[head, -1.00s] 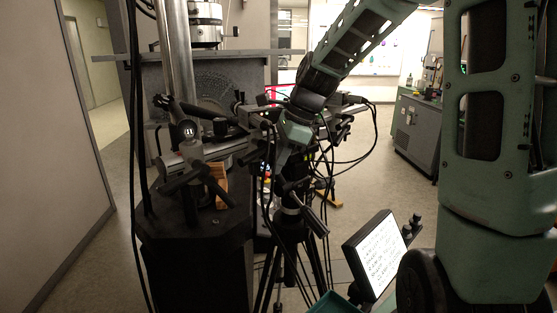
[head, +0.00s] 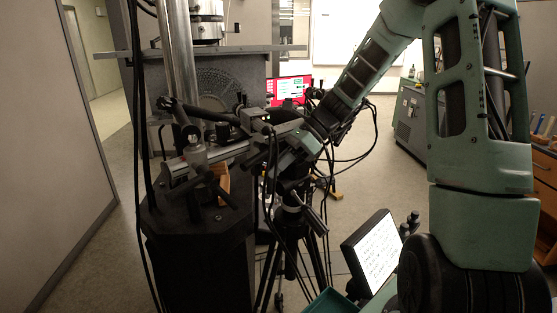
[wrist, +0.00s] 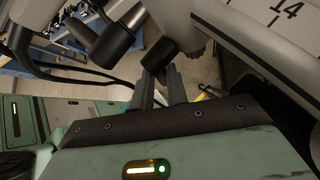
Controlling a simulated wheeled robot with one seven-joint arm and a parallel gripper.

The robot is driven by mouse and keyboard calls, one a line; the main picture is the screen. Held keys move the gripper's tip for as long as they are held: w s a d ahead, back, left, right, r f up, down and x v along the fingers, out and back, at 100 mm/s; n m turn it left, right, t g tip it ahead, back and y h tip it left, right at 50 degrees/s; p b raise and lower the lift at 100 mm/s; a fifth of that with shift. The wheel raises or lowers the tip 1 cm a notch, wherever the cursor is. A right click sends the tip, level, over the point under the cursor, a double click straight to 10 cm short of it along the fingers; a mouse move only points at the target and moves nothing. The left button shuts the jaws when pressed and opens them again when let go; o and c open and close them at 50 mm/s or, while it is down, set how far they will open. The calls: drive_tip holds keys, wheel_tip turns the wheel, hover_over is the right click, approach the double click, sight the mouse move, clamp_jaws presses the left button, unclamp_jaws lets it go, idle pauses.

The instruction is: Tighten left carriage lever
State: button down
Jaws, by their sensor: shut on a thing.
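In the wrist view my gripper (wrist: 161,78) has its two dark fingers close together, shut on the end of a black lever (wrist: 158,56). The lever hangs below a light grey round part. A second black knob (wrist: 112,40) shows to its left, apart from the fingers. In the head view my teal gripper body (head: 300,148) is at the right end of the grey rail (head: 235,152). The fingertips and the gripped lever are hidden there by cables and dark fittings. I cannot tell from the head view which carriage the lever belongs to.
Black cables (head: 271,190) hang around my gripper. A tripod (head: 292,225) stands below it. A tilted white-screened tablet (head: 374,250) is in front. A red monitor (head: 289,90) stands behind. A grey-green cabinet (head: 415,122) is at right, with open floor before it.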

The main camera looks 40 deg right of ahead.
idle(0.3)
drive_tip(key=shift+a+f+m+y+p, duration=0.1)
drive_tip(key=shift+a+m+y+p, duration=0.1)
drive_tip(key=shift+y+p, duration=0.5)
drive_tip(key=shift+a+f+m+y+p, duration=0.15)
drive_tip(key=shift+m+y+p, duration=0.1)
drive_tip(key=shift+y, duration=0.85)
drive_tip(key=shift+r, duration=0.1)
drive_tip(key=shift+s+a+r+t+y+p, duration=0.15)
drive_tip(key=shift+y+p, duration=0.2)
drive_tip(key=shift+y, duration=0.2)
drive_tip(key=shift+s+a+f+t+y+p, duration=0.15)
drive_tip(key=shift+y+p, duration=0.2)
drive_tip(key=shift+y, duration=0.2)
drive_tip(key=c, duration=2.1)
unclamp_jaws()
drive_tip(key=shift+m+y, duration=0.35)
drive_tip(key=shift+y, duration=0.15)
drive_tip(key=shift+c, duration=0.2)
drive_tip(key=shift+a, duration=0.1)
drive_tip(key=shift+o, duration=0.3)
drive_tip(key=shift+s, duration=0.1)
